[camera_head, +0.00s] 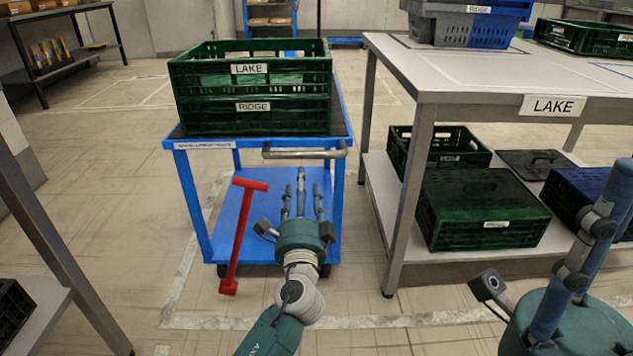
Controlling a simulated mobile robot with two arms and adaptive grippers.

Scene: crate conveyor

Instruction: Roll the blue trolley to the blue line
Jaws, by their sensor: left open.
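The blue trolley (187,195) stands ahead, left of centre, with two stacked green crates on its top deck. Its grey push handle (305,151) runs across the near right side. My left gripper (302,188) is open and empty, its fingers pointing forward, in front of the trolley and just below the handle in the picture. I cannot tell whether it touches the trolley. My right gripper (603,225) is at the lower right, cut off by the picture edge; its opening is unclear. I see no blue line on the floor; pale floor lines show.
A red T-shaped bar (239,235) stands at the trolley's near left. The upper green crate (250,69) reads LAKE, the lower (253,107) RIDGE. A table (480,100) labelled LAKE, with crates above and below, stands close right.

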